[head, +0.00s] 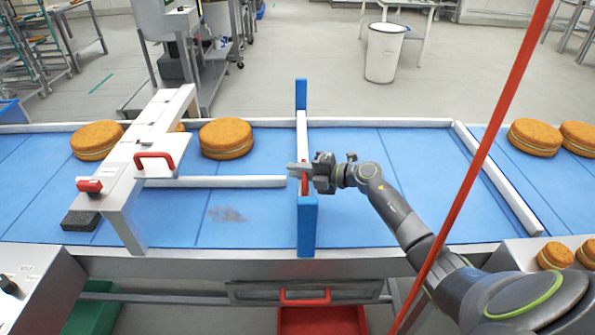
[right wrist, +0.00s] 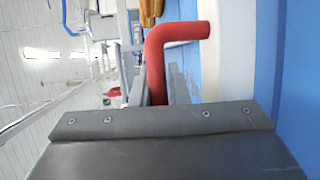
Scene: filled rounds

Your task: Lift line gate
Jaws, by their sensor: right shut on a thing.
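The line gate is a pale bar (head: 302,132) across the blue conveyor, between a far blue post (head: 301,93) and a near blue post (head: 307,228). Its red handle (head: 305,185) is partly hidden by my right gripper (head: 299,176) in the head view. The right gripper is shut on this handle. In the right wrist view the bent red handle (right wrist: 158,60) runs down between the fingers, beside a white and blue surface. How far the bar stands above the belt is hard to tell. My left gripper is not in view.
A filled round (head: 226,138) lies on the belt left of the gate; another (head: 97,140) is beyond a white machine frame (head: 150,150). More rounds (head: 535,137) lie at right past a white divider (head: 495,175).

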